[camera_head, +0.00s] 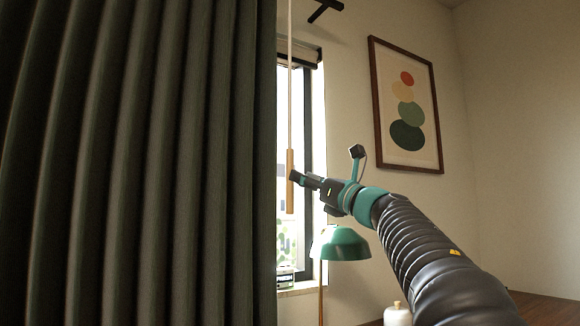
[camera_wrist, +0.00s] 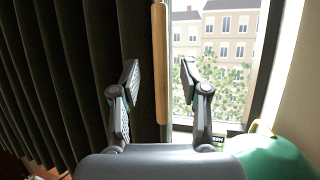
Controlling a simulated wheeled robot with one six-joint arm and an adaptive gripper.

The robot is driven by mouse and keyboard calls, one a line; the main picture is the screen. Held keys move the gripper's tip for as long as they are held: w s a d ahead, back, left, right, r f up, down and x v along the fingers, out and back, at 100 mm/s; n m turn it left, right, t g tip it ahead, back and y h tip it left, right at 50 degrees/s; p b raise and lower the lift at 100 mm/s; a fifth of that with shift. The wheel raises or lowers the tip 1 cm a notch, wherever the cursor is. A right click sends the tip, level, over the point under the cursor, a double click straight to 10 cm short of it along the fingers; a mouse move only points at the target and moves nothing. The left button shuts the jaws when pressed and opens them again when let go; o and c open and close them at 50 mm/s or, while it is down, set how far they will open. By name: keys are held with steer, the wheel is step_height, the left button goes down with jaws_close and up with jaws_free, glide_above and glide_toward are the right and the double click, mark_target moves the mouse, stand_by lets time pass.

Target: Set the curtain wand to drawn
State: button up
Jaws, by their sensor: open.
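The curtain wand (camera_head: 290,180) is a thin pale rod with a thicker wooden handle, hanging upright at the right edge of the dark curtain (camera_head: 150,160). The wand handle (camera_wrist: 160,65) also shows in the wrist view, between the two fingers in the picture. My gripper (camera_head: 296,178) is open, with its fingertips at the wand's handle in the head view. In the wrist view my gripper (camera_wrist: 160,78) has its fingers apart on either side of the handle, with a gap on each side. Whether a finger touches the wand I cannot tell.
A green lamp (camera_head: 342,244) stands just below my gripper; its shade (camera_wrist: 275,155) shows at lower right in the wrist view. The window (camera_head: 308,150) is behind the wand. A framed picture (camera_head: 405,105) hangs on the right wall. A white bottle (camera_head: 397,314) stands below my arm.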

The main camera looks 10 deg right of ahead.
steer(key=p+x, duration=0.2)
steer(key=x, duration=0.4)
jaws_close()
